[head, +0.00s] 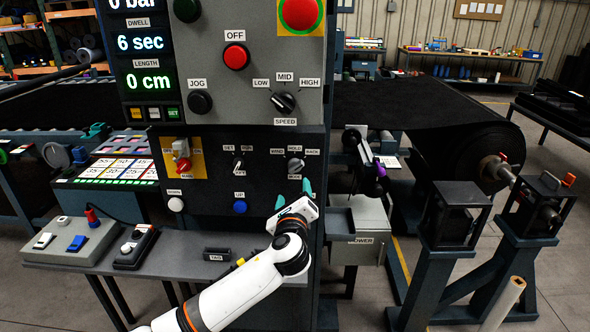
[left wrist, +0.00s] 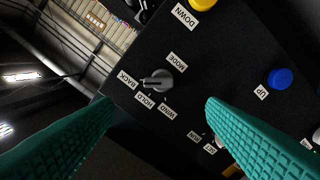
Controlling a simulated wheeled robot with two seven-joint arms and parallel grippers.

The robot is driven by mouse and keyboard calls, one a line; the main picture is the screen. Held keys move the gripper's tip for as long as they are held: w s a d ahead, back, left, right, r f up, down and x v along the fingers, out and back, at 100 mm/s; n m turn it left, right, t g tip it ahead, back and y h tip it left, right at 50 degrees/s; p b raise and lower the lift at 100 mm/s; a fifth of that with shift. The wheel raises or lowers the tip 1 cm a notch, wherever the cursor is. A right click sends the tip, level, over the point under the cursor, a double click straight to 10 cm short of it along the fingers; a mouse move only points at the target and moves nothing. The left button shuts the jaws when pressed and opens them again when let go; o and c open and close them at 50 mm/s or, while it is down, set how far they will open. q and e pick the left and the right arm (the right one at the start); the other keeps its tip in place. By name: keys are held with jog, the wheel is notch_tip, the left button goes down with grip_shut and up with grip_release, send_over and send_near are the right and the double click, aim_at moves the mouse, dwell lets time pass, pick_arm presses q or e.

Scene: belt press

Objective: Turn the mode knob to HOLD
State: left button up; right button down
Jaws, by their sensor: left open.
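The mode knob (head: 295,165) is a small grey knob on the dark lower panel, with WIND, HOLD and BACK labels around its upper side. In the left wrist view the knob (left wrist: 160,80) shows clearly, its pointer towards the BACK label (left wrist: 127,79) rather than the HOLD label (left wrist: 145,100). My left gripper (head: 293,193) has teal fingers and stands just below the knob in the head view. Its fingers are open and empty, and in the left wrist view the gap between them (left wrist: 159,102) lies in line with the knob, apart from it. My right gripper is not in view.
A blue UP button (head: 239,207) and a second knob (head: 239,163) are left of the mode knob. A red switch (head: 182,160) is farther left. A yellow DOWN button (left wrist: 203,3) shows in the left wrist view. A grey shelf (head: 190,252) runs below the panel.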

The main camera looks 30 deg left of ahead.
aim_at(296, 170)
pick_arm(q)
jog(key=p+x, duration=0.2)
jog(key=x, duration=0.8)
jog(key=shift+w+d, duration=0.1)
jog(key=shift+w, duration=0.1)
jog(key=shift+w+a, duration=0.3)
jog(key=shift+w, duration=0.3)
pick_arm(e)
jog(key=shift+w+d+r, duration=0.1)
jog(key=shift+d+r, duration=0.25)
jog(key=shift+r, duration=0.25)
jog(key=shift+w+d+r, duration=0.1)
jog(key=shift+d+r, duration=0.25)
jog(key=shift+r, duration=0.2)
pick_arm(q)
jog(key=shift+c, duration=0.3)
jog(key=c, duration=0.9)
jog(key=shift+c, duration=0.2)
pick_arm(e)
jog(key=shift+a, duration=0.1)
